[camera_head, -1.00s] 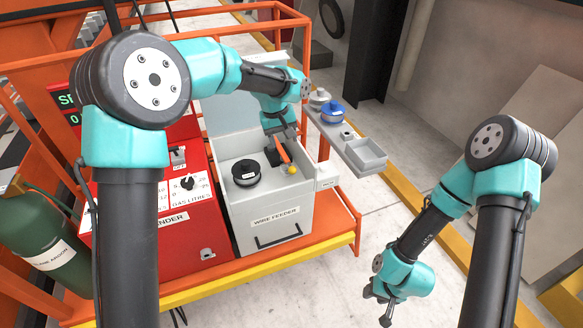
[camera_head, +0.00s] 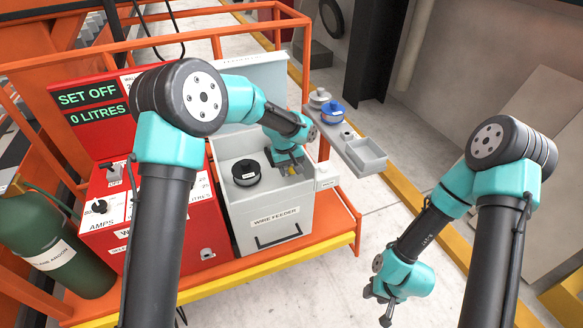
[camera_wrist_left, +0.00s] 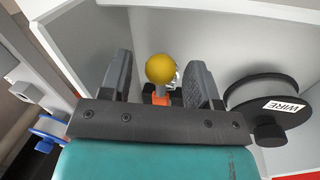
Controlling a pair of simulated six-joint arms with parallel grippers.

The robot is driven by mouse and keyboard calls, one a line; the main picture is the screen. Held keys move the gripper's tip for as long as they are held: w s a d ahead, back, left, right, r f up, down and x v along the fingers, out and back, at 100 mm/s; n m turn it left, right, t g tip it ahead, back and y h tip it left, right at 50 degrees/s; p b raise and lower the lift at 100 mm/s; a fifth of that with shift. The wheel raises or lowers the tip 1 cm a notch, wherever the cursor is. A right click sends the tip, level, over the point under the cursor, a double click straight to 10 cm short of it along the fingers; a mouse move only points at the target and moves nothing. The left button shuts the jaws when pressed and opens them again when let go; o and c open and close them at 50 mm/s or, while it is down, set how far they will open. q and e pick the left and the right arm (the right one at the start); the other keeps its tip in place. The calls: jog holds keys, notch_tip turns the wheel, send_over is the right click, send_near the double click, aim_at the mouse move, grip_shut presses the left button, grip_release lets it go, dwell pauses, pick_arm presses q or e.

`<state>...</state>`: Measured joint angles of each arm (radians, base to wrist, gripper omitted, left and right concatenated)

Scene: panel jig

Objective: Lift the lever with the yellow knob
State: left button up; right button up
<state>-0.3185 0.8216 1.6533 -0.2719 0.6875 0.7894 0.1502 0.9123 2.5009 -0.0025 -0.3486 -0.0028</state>
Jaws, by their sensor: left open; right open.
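The yellow knob (camera_wrist_left: 160,69) sits on the orange lever (camera_wrist_left: 161,99) inside the open wire feeder box (camera_head: 238,205). In the left wrist view it lies between the two fingers of my left gripper (camera_wrist_left: 159,62), with gaps on both sides. In the head view my left gripper (camera_head: 290,165) is down in the box and hides most of the lever and knob. My left gripper is open and holds nothing. My right gripper (camera_head: 382,303) is open and empty, low at the right, away from the box.
A black wire spool (camera_head: 246,172) sits beside the lever in the box and also shows in the left wrist view (camera_wrist_left: 268,95). A grey shelf (camera_head: 350,150) with a blue spool (camera_head: 333,116) stands right of the box. The red panel (camera_head: 95,115) reads SET OFF.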

pick_arm(q)
grip_shut()
dwell(0.5)
jog(key=shift+w+a+r+g+h, duration=0.1)
jog(key=shift+w+r+g+h, duration=0.1)
jog(key=shift+r+g, duration=0.45)
jog(key=shift+w+a+r+g+h, duration=0.1)
jog(key=shift+w+r+g+h, duration=0.1)
jog(key=shift+r, duration=0.9)
jog(key=shift+w+a+r+g+h, duration=0.1)
jog(key=shift+w+r+g+h, duration=0.1)
jog(key=shift+r+g, duration=0.45)
jog(key=shift+n+g+h, duration=0.3)
jog(key=shift+g+h, duration=0.4)
jog(key=shift+g, duration=0.2)
jog(key=shift+d+r+v, duration=0.1)
jog(key=shift+d+v, duration=0.15)
jog(key=shift+v, duration=0.9)
jog(key=shift+d+r+v, duration=0.1)
jog(key=shift+d+v, duration=0.1)
jog(key=shift+v, duration=0.95)
grip_release()
